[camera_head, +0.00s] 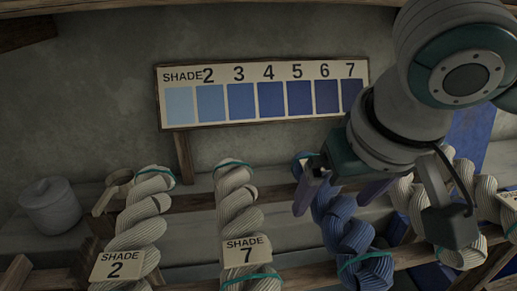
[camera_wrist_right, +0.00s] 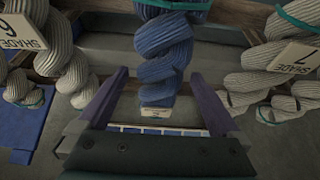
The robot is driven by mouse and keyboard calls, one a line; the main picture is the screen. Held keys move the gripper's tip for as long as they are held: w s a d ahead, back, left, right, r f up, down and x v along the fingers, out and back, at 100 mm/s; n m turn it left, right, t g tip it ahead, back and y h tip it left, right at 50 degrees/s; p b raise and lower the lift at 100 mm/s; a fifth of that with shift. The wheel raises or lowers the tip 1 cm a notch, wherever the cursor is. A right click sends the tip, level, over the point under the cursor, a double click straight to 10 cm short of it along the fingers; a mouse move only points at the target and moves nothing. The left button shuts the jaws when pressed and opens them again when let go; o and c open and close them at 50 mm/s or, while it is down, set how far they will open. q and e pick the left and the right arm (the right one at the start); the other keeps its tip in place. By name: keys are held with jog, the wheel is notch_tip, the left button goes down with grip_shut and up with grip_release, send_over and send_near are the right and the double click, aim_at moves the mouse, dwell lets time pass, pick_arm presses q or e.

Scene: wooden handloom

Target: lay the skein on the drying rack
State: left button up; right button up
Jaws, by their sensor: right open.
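The blue twisted skein (camera_head: 343,222) with teal ties lies sloping over the wooden bars of the drying rack (camera_head: 192,203), right of the cream skein tagged shade 7. It also shows upright in the middle of the right wrist view (camera_wrist_right: 163,60). My right gripper (camera_head: 338,193) is open over the skein's upper part. In the right wrist view its two purple fingers (camera_wrist_right: 160,76) stand apart, one on each side of the blue skein, with gaps showing. The arm hides part of the rack's right side. My left gripper is in neither view.
Cream skeins tagged shade 2 (camera_head: 140,225) and shade 7 (camera_head: 240,210) lie to the left; more cream skeins (camera_head: 463,185) lie to the right. A shade board (camera_head: 264,92) stands behind. A lidded grey pot (camera_head: 50,206) stands at far left.

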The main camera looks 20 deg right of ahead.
aim_at(341, 199)
jog(key=w+a+r+p+v, duration=0.1)
jog(key=p+v, duration=0.8)
jog(key=v, duration=0.4)
jog(key=f+p, duration=0.1)
jog(key=d+f+p, duration=0.1)
jog(key=f+p, duration=0.1)
jog(key=d+f+p, duration=0.1)
jog(key=f, duration=0.1)
jog(key=shift+w+p, duration=0.15)
jog(key=shift+p, duration=0.25)
jog(key=b+x, duration=0.1)
jog(key=x, duration=0.2)
jog(key=shift+w+f, duration=0.1)
jog(key=shift+f, duration=0.3)
jog(key=shift+a+b+x, duration=0.15)
jog(key=shift+x, duration=1.25)
jog(key=shift+a+b+x, duration=0.15)
jog(key=shift+x, duration=1.25)
jog(key=shift+c, duration=0.4)
